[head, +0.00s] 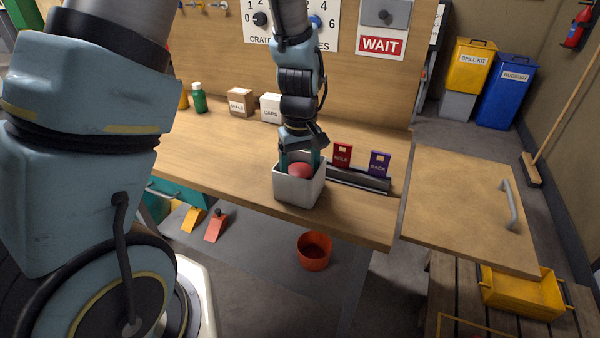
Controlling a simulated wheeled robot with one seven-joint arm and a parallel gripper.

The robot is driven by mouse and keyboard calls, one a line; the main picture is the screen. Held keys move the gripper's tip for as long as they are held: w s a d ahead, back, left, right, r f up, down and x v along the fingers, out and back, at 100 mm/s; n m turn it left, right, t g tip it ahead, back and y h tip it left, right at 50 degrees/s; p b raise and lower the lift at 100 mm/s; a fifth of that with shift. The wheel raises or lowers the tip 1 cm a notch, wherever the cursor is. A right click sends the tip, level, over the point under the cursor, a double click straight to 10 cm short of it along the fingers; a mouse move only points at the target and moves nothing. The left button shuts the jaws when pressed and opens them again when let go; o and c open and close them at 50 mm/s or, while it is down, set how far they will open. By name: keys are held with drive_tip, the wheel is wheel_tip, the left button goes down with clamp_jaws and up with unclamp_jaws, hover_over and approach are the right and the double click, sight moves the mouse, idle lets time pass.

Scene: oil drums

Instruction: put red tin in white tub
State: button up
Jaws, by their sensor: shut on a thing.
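The white tub (299,191) stands on the wooden workbench near its front edge. The red tin (301,171) is inside the tub's opening, with its rounded top showing; its lower part is hidden by the tub's front wall. My gripper (301,158) points down into the tub from above. Its fingers are on either side of the red tin and are shut on it. Whether the tin touches the tub's floor cannot be seen.
Red and purple cards (342,155) stand on a dark rail right of the tub. Small boxes (240,102) and a green bottle (199,98) stand at the back left. A hinged wooden flap (470,205) lies right. An orange bucket (314,251) is on the floor below.

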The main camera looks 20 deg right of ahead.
sight(300, 170)
drive_tip(key=shift+f, duration=0.2)
drive_tip(key=o, duration=1.2)
wheel_tip(300, 170, up, 12)
drive_tip(key=r, duration=0.1)
drive_tip(key=shift+m+t, duration=0.8)
drive_tip(key=a+f, duration=0.1)
drive_tip(key=a, duration=0.7)
drive_tip(key=a+f, duration=0.1)
drive_tip(key=a, duration=0.8)
drive_tip(key=a+f, duration=0.1)
drive_tip(key=a, duration=0.8)
drive_tip(key=shift+w+f+b, duration=0.15)
drive_tip(key=shift+w+b, duration=0.15)
